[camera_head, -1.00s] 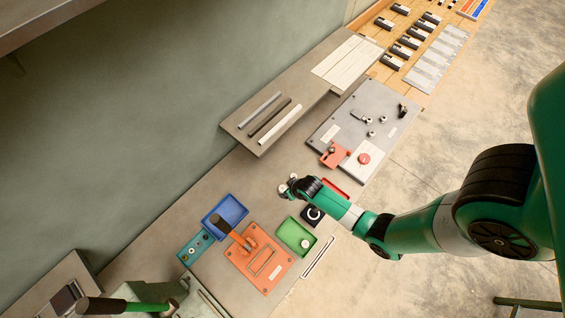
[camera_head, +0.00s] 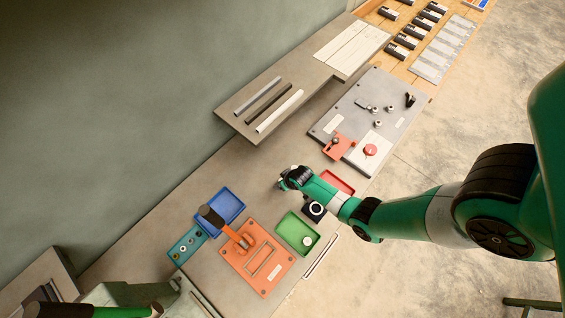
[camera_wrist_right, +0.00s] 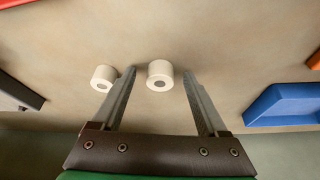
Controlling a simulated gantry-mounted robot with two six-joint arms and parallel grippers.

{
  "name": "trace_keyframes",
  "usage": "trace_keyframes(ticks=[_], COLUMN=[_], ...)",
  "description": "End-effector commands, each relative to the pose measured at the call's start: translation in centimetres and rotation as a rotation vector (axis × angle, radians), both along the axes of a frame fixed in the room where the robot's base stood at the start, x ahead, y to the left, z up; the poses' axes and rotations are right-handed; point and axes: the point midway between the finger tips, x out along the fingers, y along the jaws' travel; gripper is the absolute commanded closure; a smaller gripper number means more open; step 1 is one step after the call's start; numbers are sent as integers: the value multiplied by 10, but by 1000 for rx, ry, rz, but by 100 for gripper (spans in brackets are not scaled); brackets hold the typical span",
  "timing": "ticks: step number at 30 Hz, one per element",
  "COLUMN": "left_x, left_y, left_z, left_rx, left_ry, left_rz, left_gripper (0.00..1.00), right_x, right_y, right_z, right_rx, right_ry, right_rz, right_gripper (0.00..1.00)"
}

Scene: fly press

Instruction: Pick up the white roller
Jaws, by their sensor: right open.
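In the right wrist view, two short white rollers with dark centres stand on the bench. One white roller (camera_wrist_right: 160,73) shows in the gap between the fingertips of my right gripper (camera_wrist_right: 159,74). The other white roller (camera_wrist_right: 103,78) is just outside the left finger, partly behind its tip. The right gripper is open and nothing is clamped. Whether the fingers touch either roller cannot be told. In the head view, the right gripper (camera_head: 282,184) is low over the bench, and its wrist largely hides the rollers. My left gripper does not show.
A blue tray (camera_head: 234,199), an orange plate (camera_head: 272,287) with a hammer-like tool, a green tray (camera_head: 284,229) and a red tray (camera_head: 349,187) surround the spot. A raised shelf (camera_head: 237,107) with three bars lies toward the wall. Bare bench lies between shelf and blue tray.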

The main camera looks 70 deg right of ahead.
Motion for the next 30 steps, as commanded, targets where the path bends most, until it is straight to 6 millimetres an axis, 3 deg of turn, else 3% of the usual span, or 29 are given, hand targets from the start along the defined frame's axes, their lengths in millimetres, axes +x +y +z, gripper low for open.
trace_keyframes(ticks=[2, 15, 25, 30], left_x=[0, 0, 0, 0], left_y=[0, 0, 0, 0], left_z=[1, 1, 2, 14], left_rx=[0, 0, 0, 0], left_ry=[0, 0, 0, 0], left_rz=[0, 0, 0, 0], left_gripper=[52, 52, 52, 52], right_x=[0, 0, 0, 1], right_y=[0, 0, 0, 1], right_z=[1, 1, 3, 15], right_rx=[0, -1, -1, 0], right_ry=[0, -1, -1, -1], right_rz=[0, 0, 0, 2], right_gripper=[24, 100, 100, 100])
